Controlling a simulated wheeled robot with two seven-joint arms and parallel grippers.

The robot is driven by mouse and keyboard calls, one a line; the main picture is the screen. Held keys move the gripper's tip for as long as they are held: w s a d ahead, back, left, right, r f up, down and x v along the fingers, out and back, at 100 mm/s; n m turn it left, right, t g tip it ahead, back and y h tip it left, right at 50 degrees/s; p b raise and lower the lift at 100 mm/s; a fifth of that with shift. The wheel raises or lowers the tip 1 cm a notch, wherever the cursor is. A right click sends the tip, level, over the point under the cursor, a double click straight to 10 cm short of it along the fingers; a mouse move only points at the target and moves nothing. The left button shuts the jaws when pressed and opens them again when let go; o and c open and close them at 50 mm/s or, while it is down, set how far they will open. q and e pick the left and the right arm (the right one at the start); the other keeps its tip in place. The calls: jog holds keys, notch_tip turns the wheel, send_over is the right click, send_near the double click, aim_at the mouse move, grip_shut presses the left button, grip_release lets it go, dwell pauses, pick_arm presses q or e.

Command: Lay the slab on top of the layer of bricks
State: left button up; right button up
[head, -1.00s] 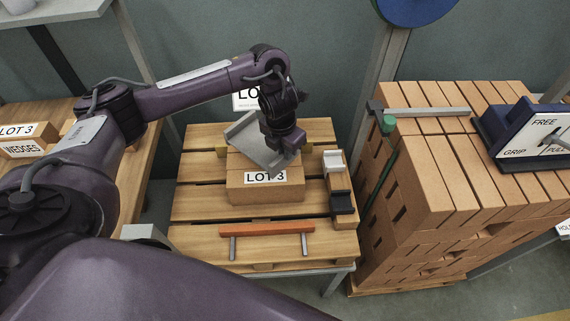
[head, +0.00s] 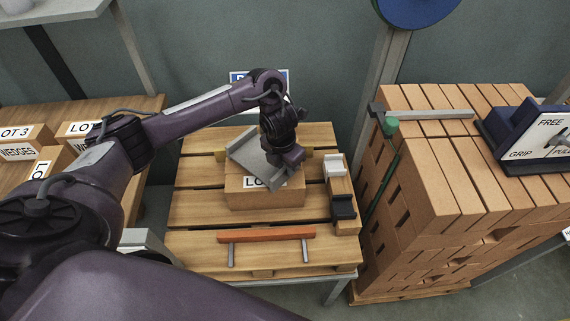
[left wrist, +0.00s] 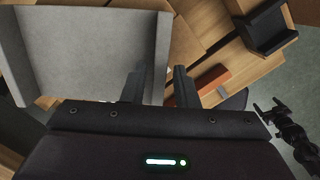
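My left gripper (head: 288,160) is at the slab's right side. In the left wrist view the slab (left wrist: 90,55) fills the upper left, and its right rim lies between the fingers of the left gripper (left wrist: 158,85).
A tall brick stack (head: 430,195) rises on the right; boxes (head: 25,140) sit left.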

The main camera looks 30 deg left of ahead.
pick_arm(q)
jog(key=shift+o, duration=0.5)
jog(key=shift+r, duration=0.1)
jog(key=shift+r, duration=0.3)
notch_tip(320, 180, up, 12)
jog(key=s+p, duration=0.1)
jog(key=p, duration=0.3)
jog(key=shift+s+f+p, duration=0.25)
jog(key=shift+p, duration=0.05)
jog(key=shift+a+f, duration=0.1)
